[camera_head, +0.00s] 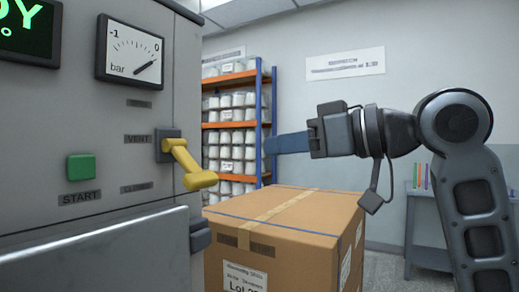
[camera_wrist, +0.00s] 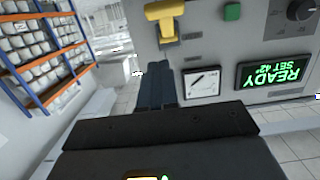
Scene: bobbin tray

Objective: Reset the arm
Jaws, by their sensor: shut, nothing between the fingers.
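My gripper (camera_head: 272,145) is shut and empty, its blue-grey fingers together and pointing left in the head view. It hangs in the air above the cardboard box and to the right of the grey machine (camera_head: 120,110). In the wrist view the shut fingers (camera_wrist: 156,75) point toward the machine, which appears upside down. The yellow lever (camera_head: 187,163) on the machine's side lies apart from the fingers and slants down to the right. It also shows in the wrist view (camera_wrist: 165,15). My arm reaches in from the right.
A taped cardboard box (camera_head: 285,215) stands below my gripper. A green START button (camera_head: 81,167), a bar gauge (camera_head: 130,52) and a green display (camera_head: 28,28) are on the machine. A shelf of white bobbins (camera_head: 235,125) and a small table (camera_head: 430,190) stand behind.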

